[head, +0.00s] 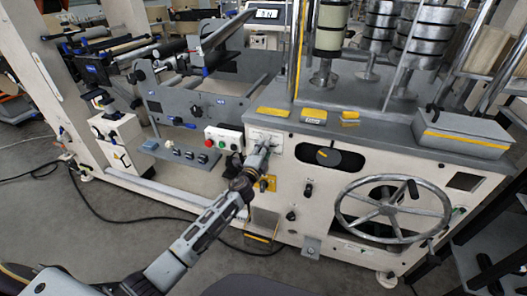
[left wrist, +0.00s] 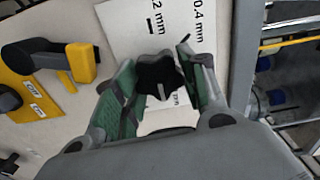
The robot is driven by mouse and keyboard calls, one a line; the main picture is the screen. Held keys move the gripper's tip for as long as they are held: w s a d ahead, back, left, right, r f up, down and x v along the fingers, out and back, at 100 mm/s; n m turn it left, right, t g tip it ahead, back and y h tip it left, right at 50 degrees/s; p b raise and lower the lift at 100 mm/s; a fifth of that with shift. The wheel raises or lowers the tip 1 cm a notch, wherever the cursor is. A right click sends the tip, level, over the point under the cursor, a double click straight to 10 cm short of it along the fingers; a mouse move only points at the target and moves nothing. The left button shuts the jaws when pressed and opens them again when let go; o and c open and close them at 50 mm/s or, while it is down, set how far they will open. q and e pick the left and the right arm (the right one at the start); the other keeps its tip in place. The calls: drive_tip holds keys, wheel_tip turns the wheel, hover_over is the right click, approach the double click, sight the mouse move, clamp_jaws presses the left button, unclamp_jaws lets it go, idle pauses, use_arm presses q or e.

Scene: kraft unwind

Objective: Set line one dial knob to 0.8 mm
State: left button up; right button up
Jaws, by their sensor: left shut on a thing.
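The dial knob (left wrist: 158,78) is black and star-shaped, seen in the left wrist view in front of a white scale plate (left wrist: 124,24). The plate carries a "0.4 mm" mark and another mark ending in "2 mm"; the rest of the scale is hidden by the knob and fingers. My left gripper (left wrist: 156,70) is shut on the knob, with a green-padded finger on each side. In the head view my left gripper (head: 262,145) reaches the cream machine front at the white plate (head: 276,151); the knob is hidden there. My right gripper is not in view.
A black rotary switch on a yellow plate (left wrist: 80,62) sits beside the scale plate.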

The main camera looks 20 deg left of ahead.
use_arm(q)
drive_tip(key=shift+f, duration=0.1)
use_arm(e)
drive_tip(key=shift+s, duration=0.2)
use_arm(q)
drive_tip(key=o, duration=1)
drive_tip(key=shift+c, duration=0.2)
drive_tip(key=shift+o, duration=0.5)
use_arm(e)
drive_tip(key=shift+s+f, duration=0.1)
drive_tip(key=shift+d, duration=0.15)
use_arm(q)
drive_tip(key=s, duration=1.2)
drive_tip(key=shift+a, duration=0.15)
